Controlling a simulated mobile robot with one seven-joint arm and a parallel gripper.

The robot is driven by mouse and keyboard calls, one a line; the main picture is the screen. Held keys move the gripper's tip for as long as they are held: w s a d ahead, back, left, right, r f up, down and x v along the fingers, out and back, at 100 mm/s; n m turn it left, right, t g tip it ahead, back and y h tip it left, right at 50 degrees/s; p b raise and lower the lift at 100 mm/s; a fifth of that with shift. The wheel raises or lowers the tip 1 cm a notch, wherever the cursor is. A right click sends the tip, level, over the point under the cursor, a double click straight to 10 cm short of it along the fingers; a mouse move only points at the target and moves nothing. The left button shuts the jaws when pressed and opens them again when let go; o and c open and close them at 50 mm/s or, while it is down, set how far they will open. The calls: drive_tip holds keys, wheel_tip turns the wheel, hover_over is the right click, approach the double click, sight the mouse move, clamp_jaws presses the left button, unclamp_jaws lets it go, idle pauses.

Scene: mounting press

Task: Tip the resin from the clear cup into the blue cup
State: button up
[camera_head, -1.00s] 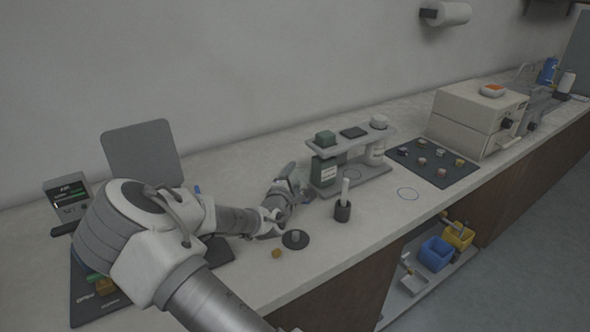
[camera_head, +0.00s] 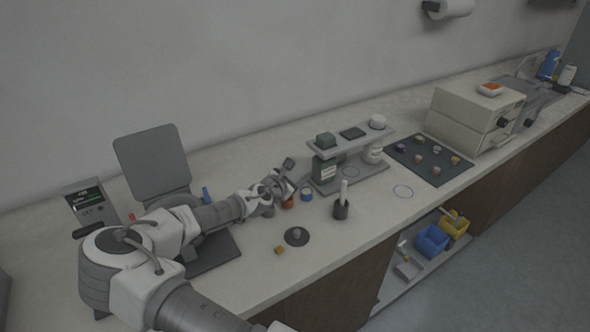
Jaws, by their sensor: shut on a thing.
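The blue cup (camera_head: 306,194) is small and stands on the counter just left of the grey rack. My gripper (camera_head: 285,177) is just above and to the left of it, tilted and apart from the counter. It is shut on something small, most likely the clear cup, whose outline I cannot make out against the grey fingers. The resin cannot be seen. An orange-red cup (camera_head: 288,201) stands beside the blue cup, partly under my gripper.
The grey rack (camera_head: 348,180) with bottles stands close to the right. A black holder (camera_head: 341,209) with a white stick is in front of it. A dark disc (camera_head: 297,236) and a yellow block (camera_head: 280,250) lie nearer the edge. The counter's front right is mostly clear.

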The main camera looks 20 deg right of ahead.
drive_tip(key=shift+s+d+r+n+g+h+p, duration=0.1)
drive_tip(key=shift+s+r+n+g+h+p, duration=0.1)
drive_tip(key=shift+r+n+g+p, duration=0.35)
drive_tip(key=shift+s+d+r+n+g+h+p, duration=0.1)
drive_tip(key=shift+r+n+g+h+p, duration=0.15)
drive_tip(key=shift+n+p, duration=0.45)
drive_tip(key=shift+s+d+n+g+p, duration=0.15)
drive_tip(key=shift+n+g+p, duration=0.15)
drive_tip(key=shift+n+p, duration=0.2)
drive_tip(key=shift+r, duration=0.1)
drive_tip(key=shift+a+r+n+t+y, duration=0.4)
drive_tip(key=shift+r+n+t, duration=0.25)
drive_tip(key=shift+n+t, duration=0.15)
drive_tip(key=s+a+r+n+t+y, duration=0.2)
drive_tip(key=s+a+n+t+y, duration=0.2)
drive_tip(key=s+a+n+y, duration=0.5)
drive_tip(key=a+y, duration=0.1)
drive_tip(key=a, duration=0.2)
drive_tip(key=shift+s+a+r+n, duration=0.15)
drive_tip(key=shift+a+r+n, duration=0.2)
drive_tip(key=shift+a, duration=0.05)
